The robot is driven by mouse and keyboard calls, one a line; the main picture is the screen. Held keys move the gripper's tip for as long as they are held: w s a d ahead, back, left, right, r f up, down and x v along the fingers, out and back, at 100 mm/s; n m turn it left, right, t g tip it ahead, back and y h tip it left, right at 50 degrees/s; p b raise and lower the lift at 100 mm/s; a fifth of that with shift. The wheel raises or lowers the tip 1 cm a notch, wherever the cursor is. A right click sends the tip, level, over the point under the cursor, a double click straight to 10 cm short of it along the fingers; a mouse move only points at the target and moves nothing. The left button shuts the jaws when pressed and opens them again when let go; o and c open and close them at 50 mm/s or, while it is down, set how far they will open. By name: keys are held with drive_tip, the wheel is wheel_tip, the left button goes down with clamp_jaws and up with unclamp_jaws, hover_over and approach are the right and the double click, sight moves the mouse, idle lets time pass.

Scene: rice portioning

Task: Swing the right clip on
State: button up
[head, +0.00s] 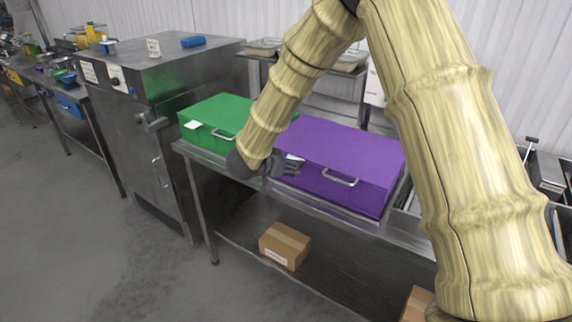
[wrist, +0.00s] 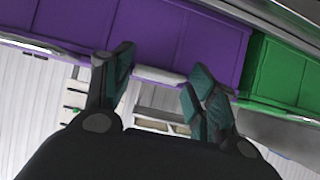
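A purple lidded box (head: 345,150) with a metal front handle (head: 340,180) sits on the steel table. It also shows across the top of the wrist view (wrist: 190,35). My gripper (head: 288,166) is at the left part of its front side. In the wrist view the two fingers of my gripper (wrist: 160,68) are apart, with a pale bar (wrist: 158,75) at the purple box's edge showing between them. I cannot tell whether that bar is a clip, or whether a finger touches it. No clip can be made out clearly in the head view.
A green box (head: 222,112) stands left of the purple one, also seen in the wrist view (wrist: 280,75). A steel oven-like cabinet (head: 165,80) is further left. A cardboard box (head: 285,245) lies on the shelf below. Floor in front is clear.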

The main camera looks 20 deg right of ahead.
drive_tip(key=shift+c, duration=0.9)
drive_tip(key=shift+f, duration=0.15)
drive_tip(key=shift+w+d+f, duration=0.15)
drive_tip(key=shift+d+f, duration=0.05)
drive_tip(key=shift+f, duration=0.5)
drive_tip(key=shift+p+x, duration=0.6)
drive_tip(key=shift+x, duration=0.55)
drive_tip(key=shift+w+d, duration=0.1)
drive_tip(key=shift+w+d+r, duration=0.1)
drive_tip(key=shift+d, duration=0.1)
drive_tip(key=shift+o, duration=0.4)
drive_tip(key=shift+d, duration=0.15)
